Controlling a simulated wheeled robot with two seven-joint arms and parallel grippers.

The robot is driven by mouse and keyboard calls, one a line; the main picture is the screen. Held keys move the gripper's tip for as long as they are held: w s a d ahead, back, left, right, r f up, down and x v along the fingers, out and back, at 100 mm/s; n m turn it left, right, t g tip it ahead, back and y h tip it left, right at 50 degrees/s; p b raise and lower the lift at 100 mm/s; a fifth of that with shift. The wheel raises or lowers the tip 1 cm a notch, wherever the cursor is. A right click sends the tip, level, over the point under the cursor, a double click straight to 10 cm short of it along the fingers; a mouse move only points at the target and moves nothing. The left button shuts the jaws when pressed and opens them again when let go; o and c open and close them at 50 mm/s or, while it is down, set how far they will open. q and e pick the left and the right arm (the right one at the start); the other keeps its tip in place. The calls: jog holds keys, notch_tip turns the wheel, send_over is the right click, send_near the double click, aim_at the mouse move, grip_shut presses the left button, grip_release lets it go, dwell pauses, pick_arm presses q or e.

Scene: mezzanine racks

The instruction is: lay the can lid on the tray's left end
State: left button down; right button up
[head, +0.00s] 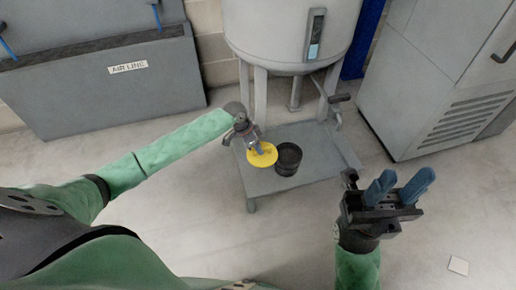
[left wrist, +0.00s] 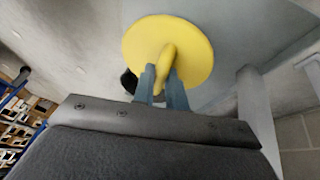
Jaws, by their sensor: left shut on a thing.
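The can lid (head: 264,158) is a yellow disc with a raised grip. My left gripper (head: 257,149) is shut on this grip and holds the lid over the left part of the grey tray (head: 262,183). In the left wrist view the lid (left wrist: 195,50) has its grip between the blue fingers (left wrist: 163,85). Whether the lid touches the tray is unclear. A black open can (head: 288,160) stands on the tray just right of the lid; a dark bit of it shows in the left wrist view (left wrist: 128,82). My right gripper (head: 398,187) is open and empty, right of the tray.
A large grey tank (head: 285,35) on legs stands over the back of the tray, with a tap (head: 336,112) at its right. A grey cabinet (head: 430,90) is at the right, an AIR LINE box (head: 90,85) at the left. The front floor is mostly clear.

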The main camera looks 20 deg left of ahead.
dwell(0.3)
pick_arm(q)
jog(key=c, duration=1.6)
grip_release()
jog(key=shift+o, duration=1)
